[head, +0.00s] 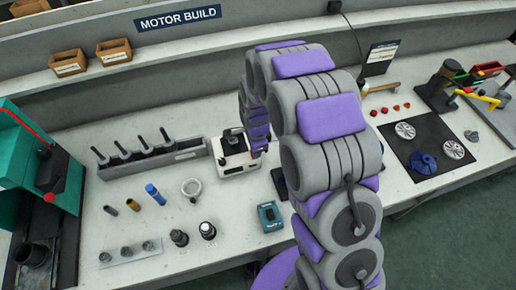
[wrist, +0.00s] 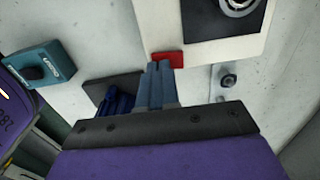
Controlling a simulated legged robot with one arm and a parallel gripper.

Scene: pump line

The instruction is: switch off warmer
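The warmer is a white box (head: 238,158) with a dark round part on top, standing at the middle of the bench in the head view. In the wrist view its white body (wrist: 150,20) fills the top, with a red switch (wrist: 167,59) at its near edge. My gripper (wrist: 158,70) has its two grey fingers together, with nothing seen between them. The fingertips are right at the red switch in the picture; I cannot tell if they touch it. In the head view my arm hides the switch and most of my gripper.
A teal device (wrist: 40,66) with a black knob lies near the warmer; it also shows in the head view (head: 269,215). A dark pad (wrist: 96,88) with a blue thing is beside my fingers. A tool rack (head: 150,158) stands left of the warmer.

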